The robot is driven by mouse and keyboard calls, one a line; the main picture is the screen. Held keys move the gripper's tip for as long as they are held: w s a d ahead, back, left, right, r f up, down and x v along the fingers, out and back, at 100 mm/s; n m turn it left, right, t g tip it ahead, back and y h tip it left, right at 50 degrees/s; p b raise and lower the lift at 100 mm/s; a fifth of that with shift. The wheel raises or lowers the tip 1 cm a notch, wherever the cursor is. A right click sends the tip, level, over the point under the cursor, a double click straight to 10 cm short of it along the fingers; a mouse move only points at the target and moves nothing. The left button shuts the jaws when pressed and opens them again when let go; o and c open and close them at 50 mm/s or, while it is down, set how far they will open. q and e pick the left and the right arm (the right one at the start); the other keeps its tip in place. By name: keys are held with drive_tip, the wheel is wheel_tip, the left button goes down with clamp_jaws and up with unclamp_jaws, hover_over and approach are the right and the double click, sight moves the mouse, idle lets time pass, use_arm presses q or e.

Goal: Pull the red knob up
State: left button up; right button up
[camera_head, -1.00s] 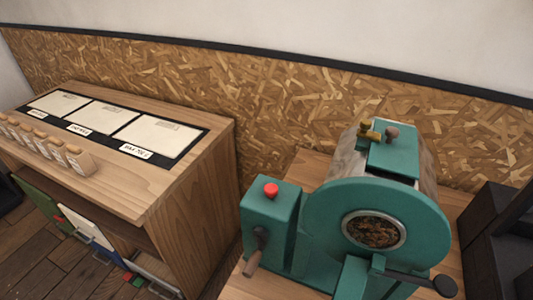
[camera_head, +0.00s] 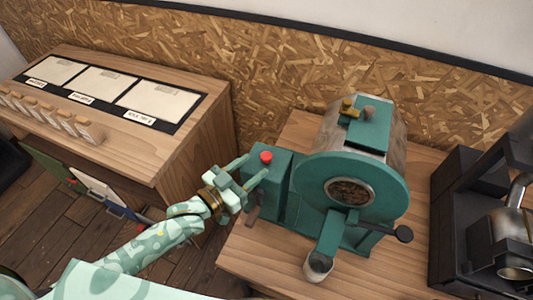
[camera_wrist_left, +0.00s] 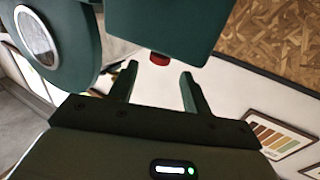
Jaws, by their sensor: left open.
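The red knob (camera_head: 266,157) sits on top of the green box at the left of the green roaster (camera_head: 352,195). In the left wrist view the red knob (camera_wrist_left: 159,59) shows at the edge of the green box, beyond and between the open fingers. My left gripper (camera_head: 250,171) is open, with its fingers pointing at the green box, close beside the knob. In the left wrist view the fingers of my left gripper (camera_wrist_left: 160,88) are apart with nothing between them. My right gripper is not in view.
A wooden cabinet (camera_head: 195,150) with labelled panels stands at the left. A wooden handle (camera_head: 253,215) hangs on the box's front. A black machine (camera_head: 450,210) stands at the right.

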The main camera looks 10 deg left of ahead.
sight(262, 159)
use_arm(q)
drive_tip(key=x, duration=0.5)
drive_tip(key=shift+w+d, duration=0.4)
drive_tip(key=shift+w, duration=0.05)
